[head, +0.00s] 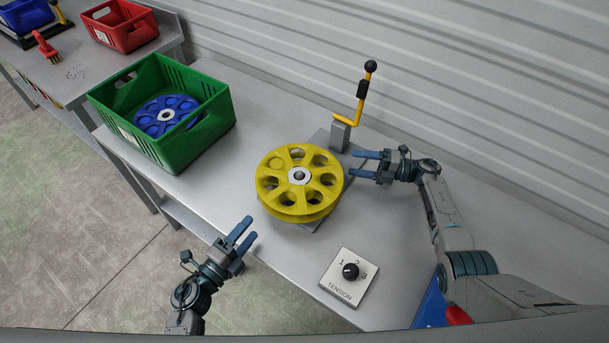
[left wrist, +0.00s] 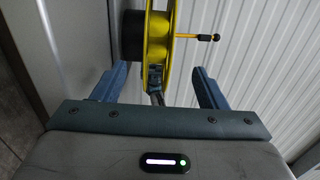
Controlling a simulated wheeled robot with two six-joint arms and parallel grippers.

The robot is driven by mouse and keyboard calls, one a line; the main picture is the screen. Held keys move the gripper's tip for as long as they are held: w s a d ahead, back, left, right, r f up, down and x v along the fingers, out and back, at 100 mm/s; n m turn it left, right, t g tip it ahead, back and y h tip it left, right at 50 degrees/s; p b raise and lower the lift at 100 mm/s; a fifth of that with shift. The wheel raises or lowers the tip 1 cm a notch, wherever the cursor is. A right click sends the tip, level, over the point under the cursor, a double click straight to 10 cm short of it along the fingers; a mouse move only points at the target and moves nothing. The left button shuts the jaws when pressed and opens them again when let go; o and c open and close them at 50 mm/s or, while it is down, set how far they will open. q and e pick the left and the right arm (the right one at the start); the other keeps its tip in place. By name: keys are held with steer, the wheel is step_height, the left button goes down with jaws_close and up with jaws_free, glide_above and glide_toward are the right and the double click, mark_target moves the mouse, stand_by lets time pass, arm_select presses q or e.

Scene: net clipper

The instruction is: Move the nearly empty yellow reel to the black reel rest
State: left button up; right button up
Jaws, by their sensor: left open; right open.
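The yellow reel (head: 300,170) lies flat on a grey plate at the middle of the bench, with a pale hub at its centre. The left wrist view shows the reel (left wrist: 158,40) edge-on, beside a dark cylinder (left wrist: 132,35) under it. My left gripper (head: 252,228) is open and empty, off the bench's near edge, lower left of the reel and apart from it. My right gripper (head: 354,163) is open and empty, just right of the reel; whether it touches the rim is unclear. I cannot clearly make out a black reel rest.
A yellow lever (head: 361,100) with a black knob stands behind the reel. A green crate (head: 207,136) holding a blue reel (head: 165,116) is at left. A tension dial (head: 349,273) is in front. A red bin (head: 120,30) and brush (head: 46,48) are on the far bench.

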mark_target(268, 208)
arm_select(q)
steer(key=shift+w, duration=0.15)
arm_select(e)
steer(key=shift+w+f, duration=0.15)
arm_select(q)
steer(key=x, duration=1)
steer(key=shift+w+d+f, duration=0.15)
steer(key=shift+w+d, duration=0.05)
steer(key=shift+w, duration=0.05)
arm_select(e)
steer(key=x, duration=1)
steer(key=shift+w+f, duration=0.1)
steer(key=shift+w, duration=0.15)
arm_select(q)
steer(key=shift+w+d, duration=0.15)
arm_select(e)
steer(key=shift+a, duration=0.25)
arm_select(q)
steer(key=shift+c, duration=0.3)
arm_select(e)
steer(key=shift+c, duration=0.3)
arm_select(q)
steer(key=c, duration=1.3)
arm_select(e)
steer(key=c, duration=1.3)
